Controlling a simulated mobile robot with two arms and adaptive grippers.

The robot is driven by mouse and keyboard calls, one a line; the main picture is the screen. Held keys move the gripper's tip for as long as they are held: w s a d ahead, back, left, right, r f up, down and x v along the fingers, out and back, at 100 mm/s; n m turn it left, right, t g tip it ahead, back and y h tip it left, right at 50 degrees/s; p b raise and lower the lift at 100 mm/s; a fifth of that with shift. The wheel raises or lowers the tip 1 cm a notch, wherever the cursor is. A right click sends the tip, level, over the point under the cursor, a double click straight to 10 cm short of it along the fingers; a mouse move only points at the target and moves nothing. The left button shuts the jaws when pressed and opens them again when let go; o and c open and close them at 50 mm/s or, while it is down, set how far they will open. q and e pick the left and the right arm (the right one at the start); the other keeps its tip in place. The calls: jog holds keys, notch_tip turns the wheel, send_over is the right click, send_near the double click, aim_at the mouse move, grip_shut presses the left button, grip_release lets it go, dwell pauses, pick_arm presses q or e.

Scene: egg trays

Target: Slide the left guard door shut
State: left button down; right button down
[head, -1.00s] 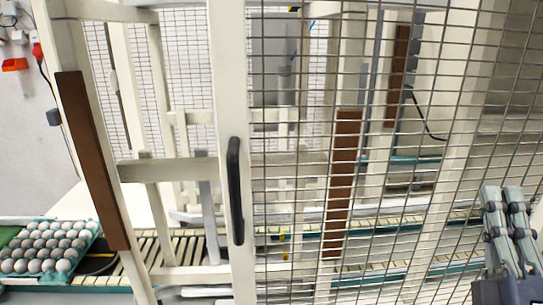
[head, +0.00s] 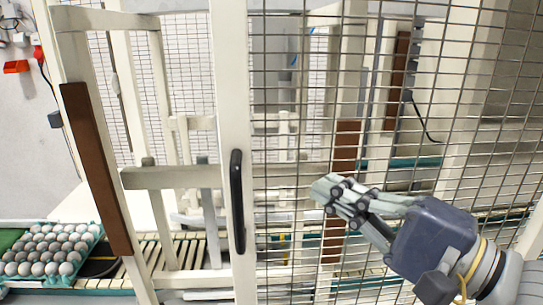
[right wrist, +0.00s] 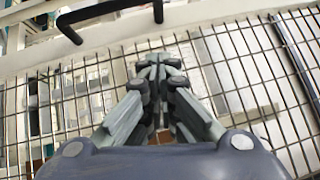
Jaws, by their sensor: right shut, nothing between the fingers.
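The left guard door (head: 231,120) is a white-framed wire mesh panel with a black upright handle (head: 237,201) on its frame. A gap lies between this frame and the white post with a brown strip (head: 97,168) at left. My right gripper (head: 325,188) is shut and empty, in front of the mesh, to the right of the handle and apart from it. In the right wrist view the gripper (right wrist: 158,64) points towards the white door frame (right wrist: 220,18), with the black handle (right wrist: 112,12) beyond its tips. My left gripper is not in view.
A tray of eggs (head: 91,240) sits at far left by a slatted conveyor (head: 190,250) that runs behind the guard. A crossbar (head: 170,177) and upright posts show through the gap. The mesh fills the right side, close behind my arm.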

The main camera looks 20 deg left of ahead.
aim_at(249, 157)
jog(key=p+x, duration=0.1)
jog(key=x, duration=0.3)
jog(key=p+x, duration=0.1)
jog(key=x, duration=0.1)
jog(key=shift+s+r+p, duration=0.1)
jog(key=shift+r+p, duration=0.25)
jog(key=a+p, duration=0.1)
jog(key=s+a+p, duration=0.1)
jog(key=a, duration=0.1)
jog(key=shift+r, duration=0.15)
jog(key=shift+s+a, duration=0.25)
jog(key=shift+a, duration=0.1)
jog(key=shift+w, duration=0.1)
